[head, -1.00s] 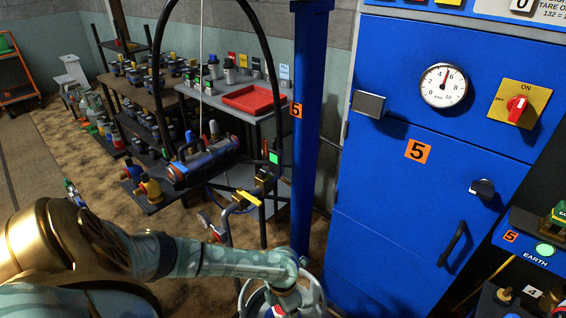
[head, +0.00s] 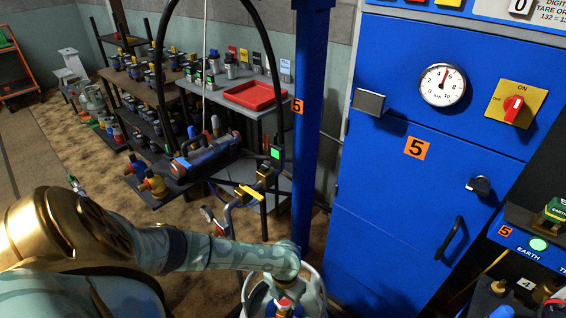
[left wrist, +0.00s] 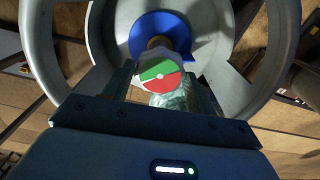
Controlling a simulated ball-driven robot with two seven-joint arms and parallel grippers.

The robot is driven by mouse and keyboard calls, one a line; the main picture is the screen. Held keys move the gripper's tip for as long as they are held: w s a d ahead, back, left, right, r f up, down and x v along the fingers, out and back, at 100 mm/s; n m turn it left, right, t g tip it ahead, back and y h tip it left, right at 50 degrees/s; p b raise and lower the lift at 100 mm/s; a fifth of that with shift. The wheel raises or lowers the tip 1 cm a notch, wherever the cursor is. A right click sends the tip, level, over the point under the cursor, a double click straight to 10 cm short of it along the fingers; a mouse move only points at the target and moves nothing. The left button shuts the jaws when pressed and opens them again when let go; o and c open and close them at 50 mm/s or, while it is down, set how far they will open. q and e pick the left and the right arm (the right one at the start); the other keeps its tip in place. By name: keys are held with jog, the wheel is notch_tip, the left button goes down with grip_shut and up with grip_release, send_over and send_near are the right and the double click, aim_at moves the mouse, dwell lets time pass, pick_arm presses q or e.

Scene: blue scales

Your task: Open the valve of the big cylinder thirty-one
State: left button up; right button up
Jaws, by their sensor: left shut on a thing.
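A valve knob (left wrist: 160,74) with a green half and a red half stands in the middle of the left wrist view. It sits above a blue part of the cylinder, inside a pale grey collar. My left gripper (left wrist: 160,88) has its fingers on either side of the knob and is shut on it. In the head view the cylinder's round collar (head: 318,290) shows at the bottom edge, with my left gripper (head: 284,303) over its middle. The cylinder's body and its number are hidden. My right gripper is not in view.
A blue post (head: 309,130) rises just behind the cylinder. A blue cabinet (head: 395,215) with a dial (head: 442,85) and a red switch (head: 512,105) stands to the right. Left of the post is a stand with a torch-like cylinder (head: 205,158) and a table with a red tray (head: 254,95).

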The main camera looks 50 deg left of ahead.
pick_arm(q)
jog(key=n+p, duration=0.1)
jog(key=n, duration=0.2)
jog(key=shift+r+n+p, duration=0.1)
jog(key=shift+n+p, duration=0.2)
jog(key=shift+n, duration=0.1)
jog(key=n+p, duration=0.1)
jog(key=n, duration=0.2)
jog(key=shift+n, duration=0.3)
jog(key=n+p, duration=0.1)
jog(key=n, duration=0.2)
jog(key=shift+n+p, duration=0.35)
jog(key=shift+n, duration=0.05)
jog(key=n+p, duration=0.1)
jog(key=n, duration=0.3)
jog(key=n+p, duration=0.1)
jog(key=n, duration=0.3)
jog(key=n+p, duration=0.1)
jog(key=n, duration=0.3)
jog(key=shift+n, duration=0.3)
jog(key=n, duration=0.3)
jog(key=shift+n+p, duration=0.3)
jog(key=shift+p, duration=0.05)
jog(key=shift+n, duration=2)
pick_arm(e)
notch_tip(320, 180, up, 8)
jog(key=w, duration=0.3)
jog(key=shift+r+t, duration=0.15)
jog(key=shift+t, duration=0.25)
